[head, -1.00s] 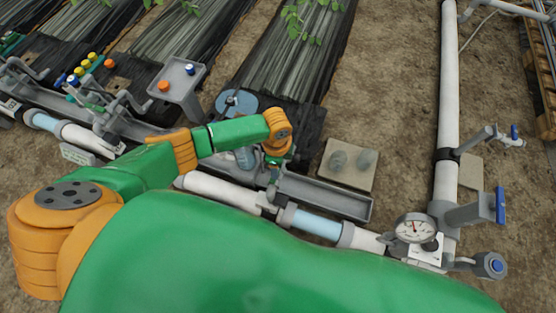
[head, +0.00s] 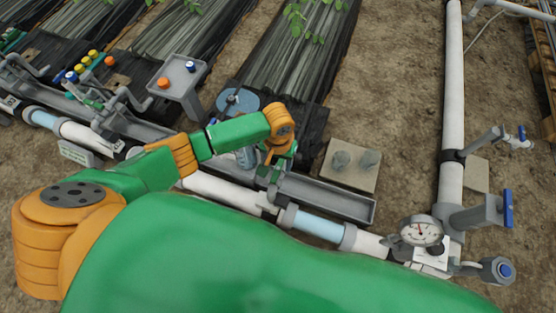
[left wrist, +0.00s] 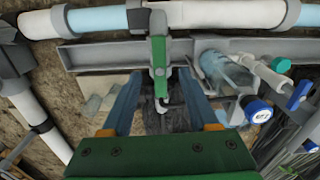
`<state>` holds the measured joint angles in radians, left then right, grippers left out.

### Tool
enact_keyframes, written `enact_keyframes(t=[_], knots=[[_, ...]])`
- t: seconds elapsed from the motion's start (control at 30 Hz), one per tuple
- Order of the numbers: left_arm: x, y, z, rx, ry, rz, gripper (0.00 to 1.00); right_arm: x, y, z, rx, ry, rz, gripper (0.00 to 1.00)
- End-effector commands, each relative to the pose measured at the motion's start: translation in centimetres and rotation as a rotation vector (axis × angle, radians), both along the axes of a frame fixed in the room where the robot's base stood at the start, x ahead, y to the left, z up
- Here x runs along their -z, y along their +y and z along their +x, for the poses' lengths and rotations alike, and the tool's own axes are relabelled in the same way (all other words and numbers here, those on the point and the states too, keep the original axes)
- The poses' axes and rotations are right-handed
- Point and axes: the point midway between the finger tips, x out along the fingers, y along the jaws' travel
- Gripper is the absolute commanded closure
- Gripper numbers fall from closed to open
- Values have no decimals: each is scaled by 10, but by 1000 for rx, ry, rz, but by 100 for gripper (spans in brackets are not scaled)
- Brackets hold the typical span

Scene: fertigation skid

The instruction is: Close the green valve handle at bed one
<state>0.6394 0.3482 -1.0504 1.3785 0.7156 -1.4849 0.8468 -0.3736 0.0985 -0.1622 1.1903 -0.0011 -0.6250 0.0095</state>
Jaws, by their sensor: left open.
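The green valve handle (left wrist: 158,58) stands at the white main pipe (left wrist: 225,14) in the left wrist view. It is an upright green bar with a grey end, and it lies between the two blue fingers of my left gripper (left wrist: 160,78). The fingers are open, with a gap visible on both sides of the handle. In the head view my left gripper (head: 272,180) points down over the pipe beside the grey trough, and its wrist largely hides the handle. My right gripper is not in view.
A grey trough (head: 340,203) runs beside the pipe. A board with two cups (head: 349,178) lies behind it. A gauge (head: 421,231) and a blue-handled valve (head: 507,208) stand at the right. A small stand (head: 178,82) with orange and blue knobs is at left.

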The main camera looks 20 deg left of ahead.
Motion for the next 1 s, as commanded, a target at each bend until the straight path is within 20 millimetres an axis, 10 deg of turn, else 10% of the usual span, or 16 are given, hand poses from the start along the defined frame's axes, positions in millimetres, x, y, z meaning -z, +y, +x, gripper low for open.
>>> enact_keyframes(t=[1.0], knots=[[46, 0, 0, 52, 0, 0, 40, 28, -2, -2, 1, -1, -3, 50]])
